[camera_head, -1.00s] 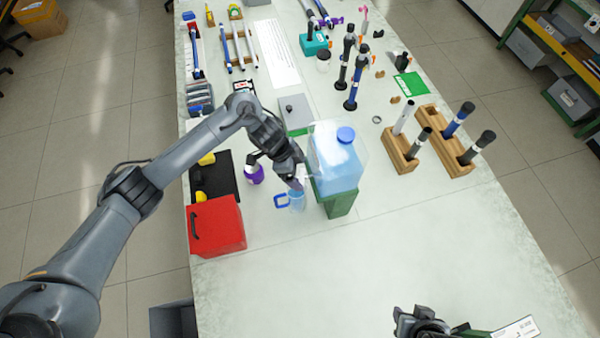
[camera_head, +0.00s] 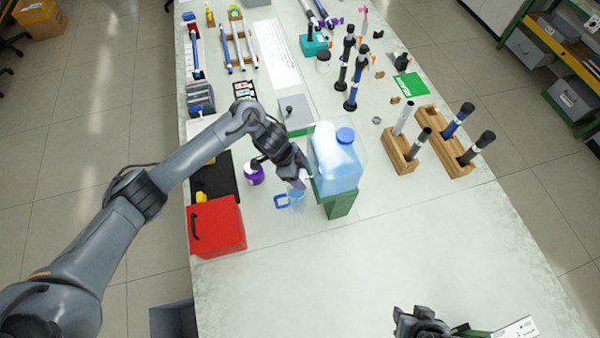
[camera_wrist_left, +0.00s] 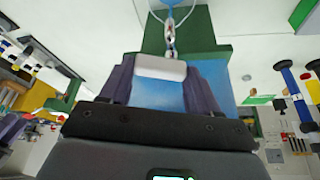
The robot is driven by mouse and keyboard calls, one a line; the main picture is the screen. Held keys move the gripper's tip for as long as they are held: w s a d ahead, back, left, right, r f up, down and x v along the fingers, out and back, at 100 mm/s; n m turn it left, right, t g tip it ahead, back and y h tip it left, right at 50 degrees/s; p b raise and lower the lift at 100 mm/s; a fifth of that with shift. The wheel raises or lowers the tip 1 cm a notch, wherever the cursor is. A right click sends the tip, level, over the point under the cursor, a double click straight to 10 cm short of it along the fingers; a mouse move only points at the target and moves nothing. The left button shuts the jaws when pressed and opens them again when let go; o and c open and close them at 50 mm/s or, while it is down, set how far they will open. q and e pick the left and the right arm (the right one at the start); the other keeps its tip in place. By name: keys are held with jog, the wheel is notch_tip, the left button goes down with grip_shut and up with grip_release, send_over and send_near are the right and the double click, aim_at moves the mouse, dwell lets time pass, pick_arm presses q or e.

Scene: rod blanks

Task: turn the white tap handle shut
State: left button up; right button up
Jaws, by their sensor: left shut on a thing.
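My left gripper (camera_head: 301,181) is at the left side of the translucent blue water container (camera_head: 338,170), near its lower edge. In the left wrist view my left gripper (camera_wrist_left: 160,80) has its dark fingers on both sides of the white tap handle (camera_wrist_left: 160,68), closed on it. A metal tap part (camera_wrist_left: 170,38) shows just beyond the handle. The container stands on a green stand (camera_head: 340,205). A small clear jug (camera_head: 296,201) with a blue handle and bluish contents stands below the gripper. My right gripper (camera_head: 424,322) is at the bottom edge; its fingers are unclear.
A red box (camera_head: 216,226) stands at the front left. A purple round item (camera_head: 254,174) lies close to the left gripper. Wooden holders (camera_head: 398,156) with rods stand to the right. The table front is largely clear.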

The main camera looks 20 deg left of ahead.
pick_arm(q)
jog(key=n+p, duration=0.1)
jog(key=p, duration=0.2)
jog(key=n+t+p, duration=0.1)
jog(key=n+p, duration=0.1)
jog(key=shift+d+r+y+p, duration=0.2)
jog(key=shift+r+y+p, duration=0.15)
jog(key=shift+y+p, duration=0.05)
jog(key=shift+d+f+n+p, duration=0.1)
jog(key=shift+f+n+p, duration=0.1)
jog(key=shift+n+p, duration=0.35)
jog(key=shift+f, duration=0.1)
jog(key=o, duration=1.1)
jog(key=shift+c, duration=0.2)
jog(key=v, duration=1.1)
jog(key=shift+s, duration=0.2)
jog(key=shift+f, duration=0.1)
